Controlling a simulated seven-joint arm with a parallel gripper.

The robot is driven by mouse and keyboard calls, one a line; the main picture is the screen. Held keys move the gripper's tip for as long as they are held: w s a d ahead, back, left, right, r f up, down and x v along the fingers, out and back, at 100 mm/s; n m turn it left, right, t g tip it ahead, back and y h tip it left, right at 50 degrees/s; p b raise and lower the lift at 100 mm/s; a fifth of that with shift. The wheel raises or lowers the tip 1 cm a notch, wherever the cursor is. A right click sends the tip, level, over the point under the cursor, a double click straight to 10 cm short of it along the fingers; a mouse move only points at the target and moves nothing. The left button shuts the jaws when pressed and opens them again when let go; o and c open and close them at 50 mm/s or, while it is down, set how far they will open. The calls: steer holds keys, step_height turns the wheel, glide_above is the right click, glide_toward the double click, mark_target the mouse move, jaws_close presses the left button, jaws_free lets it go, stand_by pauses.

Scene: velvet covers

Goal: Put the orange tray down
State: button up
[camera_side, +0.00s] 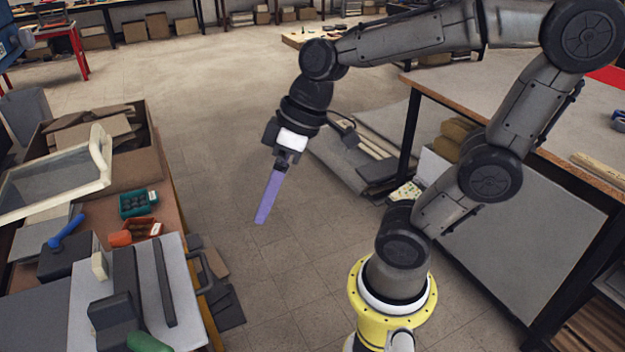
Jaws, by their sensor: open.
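The orange tray (140,231) sits on the workbench at the left, near its right edge, with small dark items in it. My gripper (283,160) hangs over open floor in the middle of the picture, well to the right of the tray and apart from it. It is open. A long, flat purple piece (270,195) extends down from its end; I cannot tell whether this is part of the gripper. The fingertips are too small to make out clearly.
A green tray (138,204) stands just behind the orange one. A second table (470,110) stands at the right.

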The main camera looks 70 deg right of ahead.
steer(key=s+d+m+t+h, duration=0.1)
steer(key=s+d+m+h, duration=0.1)
steer(key=s+d+h, duration=0.1)
steer(key=s+d, duration=0.1)
steer(key=s, duration=0.1)
steer(key=shift+s+d+r+m+t, duration=0.2)
steer(key=shift+s+m+t, duration=0.1)
steer(key=shift+s+t, duration=0.1)
